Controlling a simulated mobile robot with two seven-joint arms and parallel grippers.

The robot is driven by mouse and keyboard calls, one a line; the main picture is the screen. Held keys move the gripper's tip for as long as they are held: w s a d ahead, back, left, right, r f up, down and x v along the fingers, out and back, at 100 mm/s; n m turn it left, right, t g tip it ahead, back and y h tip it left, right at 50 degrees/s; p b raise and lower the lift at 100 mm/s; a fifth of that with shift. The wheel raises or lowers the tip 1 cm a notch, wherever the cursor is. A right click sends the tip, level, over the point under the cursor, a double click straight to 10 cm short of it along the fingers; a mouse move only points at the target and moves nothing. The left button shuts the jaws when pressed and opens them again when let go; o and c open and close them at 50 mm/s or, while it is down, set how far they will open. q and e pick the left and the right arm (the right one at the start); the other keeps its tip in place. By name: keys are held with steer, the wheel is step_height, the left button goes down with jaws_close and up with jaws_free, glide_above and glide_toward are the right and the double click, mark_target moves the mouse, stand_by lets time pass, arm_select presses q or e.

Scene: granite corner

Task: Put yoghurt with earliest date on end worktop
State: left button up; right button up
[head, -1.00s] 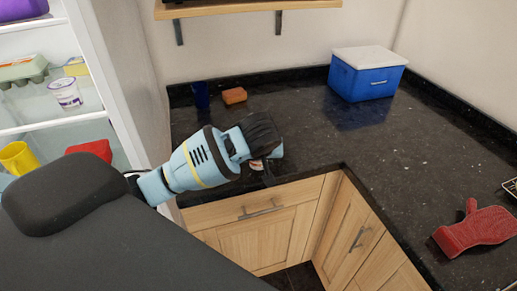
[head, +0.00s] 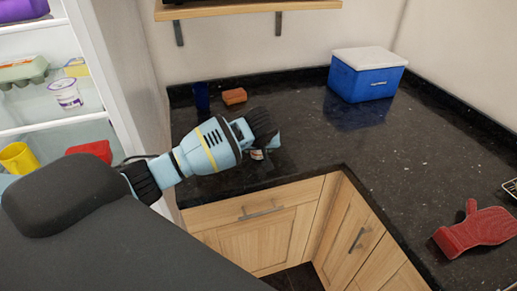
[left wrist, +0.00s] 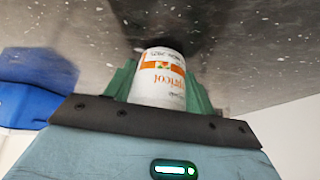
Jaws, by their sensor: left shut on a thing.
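My left gripper (head: 266,147) is shut on a white yoghurt pot with an orange band; a small part of the pot (head: 257,155) shows below the fingers in the head view. The left wrist view shows the pot (left wrist: 162,82) between the green fingers (left wrist: 160,88), with upside-down lettering; I cannot read a date. It is over the near left part of the black speckled worktop (head: 300,135); I cannot tell whether it touches. Another yoghurt pot (head: 66,93), white with purple, stands on a fridge shelf at left. My right gripper is not in view.
A dark blue cup (head: 201,96) and an orange sponge (head: 234,96) are at the back left of the worktop. A blue cool box (head: 366,80) stands at the back, and a red oven mitt (head: 474,230) lies at right. The worktop's middle is clear.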

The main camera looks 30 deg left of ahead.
arm_select(q)
steer(key=shift+f, duration=0.1)
steer(key=shift+f, duration=0.15)
steer(key=o, duration=1.1)
steer(key=shift+r, duration=0.2)
steer(key=v, duration=1.2)
steer(key=shift+f, duration=0.1)
